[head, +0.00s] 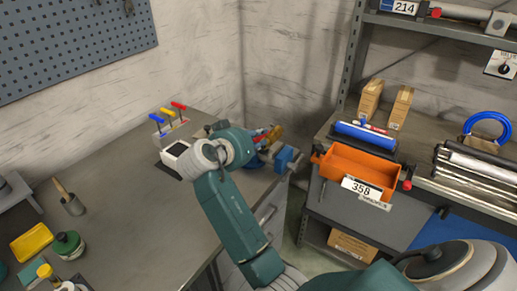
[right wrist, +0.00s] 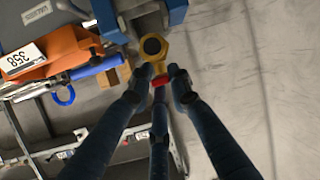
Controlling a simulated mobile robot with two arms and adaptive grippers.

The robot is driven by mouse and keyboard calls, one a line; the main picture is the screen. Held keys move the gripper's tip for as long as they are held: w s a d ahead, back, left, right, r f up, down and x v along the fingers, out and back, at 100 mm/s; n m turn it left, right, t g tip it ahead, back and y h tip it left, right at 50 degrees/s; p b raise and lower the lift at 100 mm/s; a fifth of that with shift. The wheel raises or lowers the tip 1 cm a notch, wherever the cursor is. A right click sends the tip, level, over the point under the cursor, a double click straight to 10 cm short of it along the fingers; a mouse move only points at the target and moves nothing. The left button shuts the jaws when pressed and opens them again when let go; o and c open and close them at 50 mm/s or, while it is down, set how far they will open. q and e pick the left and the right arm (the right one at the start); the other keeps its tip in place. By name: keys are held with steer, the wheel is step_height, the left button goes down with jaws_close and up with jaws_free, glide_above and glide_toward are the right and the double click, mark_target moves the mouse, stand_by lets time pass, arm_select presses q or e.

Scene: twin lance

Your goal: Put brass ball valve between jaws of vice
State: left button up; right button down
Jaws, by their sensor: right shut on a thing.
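The brass ball valve (right wrist: 154,47) with its red handle (right wrist: 160,81) is held between the fingers of my right gripper (right wrist: 160,76) in the right wrist view. Its round open end points toward the blue vice (right wrist: 177,11), at the mouth of the jaws; I cannot tell how far it is between them. In the head view the brass valve (head: 276,133) shows beyond my right wrist, next to the blue vice (head: 284,158) at the bench corner. My right arm hides part of the vice and most of the gripper there. My left gripper is not in view.
The grey bench (head: 130,210) bears coloured-handled tools (head: 165,120) in a stand, a yellow tray (head: 32,242) and a green tin (head: 68,244). At right, a shelf holds an orange bin (head: 345,162) and a blue hose (head: 488,127). The bench middle is clear.

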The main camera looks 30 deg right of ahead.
steer(key=shift+f, duration=0.15)
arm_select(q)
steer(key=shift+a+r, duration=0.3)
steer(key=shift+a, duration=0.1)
arm_select(e)
steer(key=shift+f, duration=2.15)
steer(key=c, duration=1.6)
jaws_free()
steer(key=shift+f, duration=0.1)
arm_select(q)
steer(key=shift+p, duration=0.3)
